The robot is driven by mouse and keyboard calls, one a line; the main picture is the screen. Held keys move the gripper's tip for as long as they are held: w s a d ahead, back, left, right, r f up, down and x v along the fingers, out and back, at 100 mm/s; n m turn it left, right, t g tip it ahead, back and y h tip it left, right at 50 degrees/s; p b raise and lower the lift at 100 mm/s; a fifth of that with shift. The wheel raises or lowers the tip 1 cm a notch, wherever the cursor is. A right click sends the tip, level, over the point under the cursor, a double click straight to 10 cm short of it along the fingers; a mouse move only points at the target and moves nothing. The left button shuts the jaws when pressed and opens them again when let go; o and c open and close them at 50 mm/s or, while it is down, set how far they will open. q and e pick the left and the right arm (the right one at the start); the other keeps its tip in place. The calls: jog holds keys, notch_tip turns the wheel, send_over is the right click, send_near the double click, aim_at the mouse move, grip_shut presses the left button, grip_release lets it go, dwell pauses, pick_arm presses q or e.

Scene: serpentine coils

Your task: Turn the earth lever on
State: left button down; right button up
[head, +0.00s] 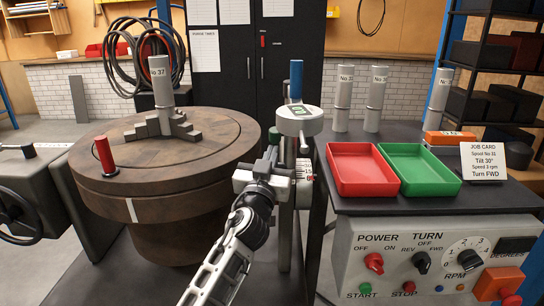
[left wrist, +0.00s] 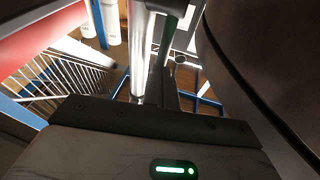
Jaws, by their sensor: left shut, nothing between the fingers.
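No label reading "earth" is legible, so I cannot tell for sure which part is the earth lever. A short green-topped piece (head: 274,136) stands at the grey post (head: 284,225) in the middle of the head view. My left gripper (head: 273,165) is right at this piece, shut and empty; whether it touches is hidden. A dark green bar (left wrist: 174,38) and a shiny metal rod (left wrist: 141,50) show in the left wrist view. A red upright handle (head: 104,155) stands on the round brown table (head: 215,140), left of my gripper. My right gripper is out of view.
A gauge head (head: 299,120) with a blue handle (head: 296,80) tops the post. The control box (head: 435,260) with POWER, TURN and RPM knobs is at right. Red (head: 362,170) and green (head: 420,170) trays lie above it. Cylinder No 37 (head: 161,82) stands on the round table.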

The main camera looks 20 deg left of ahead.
pick_arm(q)
jog(key=w+g+p, duration=0.1)
jog(key=p, duration=0.3)
jog(key=r+g+p, duration=0.1)
jog(key=p, duration=0.3)
jog(key=shift+w+a+r+n, duration=0.2)
jog(key=shift+w+a+n, duration=0.1)
jog(key=shift+w, duration=0.1)
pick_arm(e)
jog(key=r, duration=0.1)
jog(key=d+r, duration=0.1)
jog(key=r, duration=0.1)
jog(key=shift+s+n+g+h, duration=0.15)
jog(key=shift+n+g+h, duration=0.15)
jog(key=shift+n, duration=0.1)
pick_arm(q)
jog(key=shift+s, duration=0.1)
jog(key=s+d, duration=0.1)
jog(key=s, duration=1.1)
jog(key=s+d+f+m+g+h, duration=0.1)
jog(key=s+f+g, duration=0.3)
jog(key=s+f, duration=0.7)
jog(key=s+d+f+m+g+h, duration=0.2)
jog(key=s+d+f+g+h, duration=0.1)
jog(key=s+f, duration=0.8)
jog(key=shift+s+f+g+h+b, duration=0.3)
jog(key=shift+s+f+g, duration=0.05)
jog(key=shift+f+g, duration=0.4)
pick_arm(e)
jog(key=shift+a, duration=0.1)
